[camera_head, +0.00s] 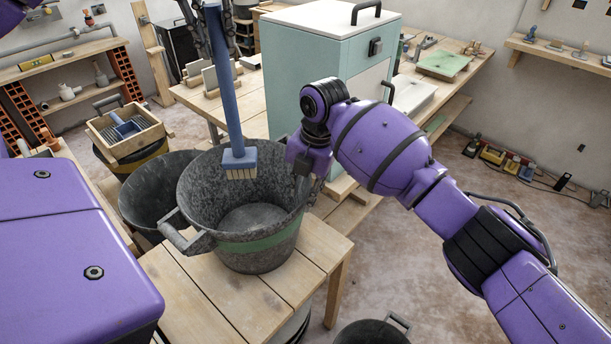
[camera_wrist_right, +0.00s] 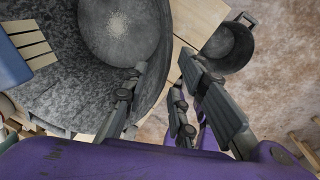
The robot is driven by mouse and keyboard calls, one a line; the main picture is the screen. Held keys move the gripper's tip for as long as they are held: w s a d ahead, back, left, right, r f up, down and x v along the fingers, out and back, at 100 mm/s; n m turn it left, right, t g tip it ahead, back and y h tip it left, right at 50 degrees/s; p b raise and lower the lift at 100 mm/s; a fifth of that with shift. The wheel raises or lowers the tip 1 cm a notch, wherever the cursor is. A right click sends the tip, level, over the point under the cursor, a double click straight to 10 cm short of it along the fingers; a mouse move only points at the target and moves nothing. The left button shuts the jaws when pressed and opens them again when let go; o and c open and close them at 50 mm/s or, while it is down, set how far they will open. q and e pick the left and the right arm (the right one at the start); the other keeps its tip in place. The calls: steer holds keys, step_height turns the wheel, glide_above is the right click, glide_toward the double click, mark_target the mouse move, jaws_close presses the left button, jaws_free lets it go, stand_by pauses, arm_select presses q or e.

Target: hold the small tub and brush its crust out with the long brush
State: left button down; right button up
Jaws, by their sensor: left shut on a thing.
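The small tub (camera_head: 265,250), dark grey with a green band, stands upright on a slatted wooden table. Its inner wall is mottled grey, and a paler round patch covers its floor; it also shows in the right wrist view (camera_wrist_right: 75,85). My left gripper (camera_head: 213,22), at the top edge, is shut on the handle of the long blue brush (camera_head: 228,95). The brush head points down with pale bristles inside the tub's opening, above its floor. My right gripper (camera_head: 306,185) is at the tub's right rim. In the right wrist view its fingers (camera_wrist_right: 163,65) are apart, straddling the wall.
A darker bucket (camera_head: 135,195) stands close behind the tub at left. Another bucket (camera_head: 375,333) is on the floor in front. A pale green cabinet (camera_head: 305,70) stands behind my right gripper. A wooden tray (camera_head: 105,138) sits at far left.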

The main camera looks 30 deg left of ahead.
mark_target(299, 219)
steer(key=f, duration=0.3)
steer(key=a+f, duration=0.1)
steer(key=f, duration=0.6)
steer(key=shift+a+f, duration=0.3)
steer(key=shift+a, duration=0.05)
jaws_close()
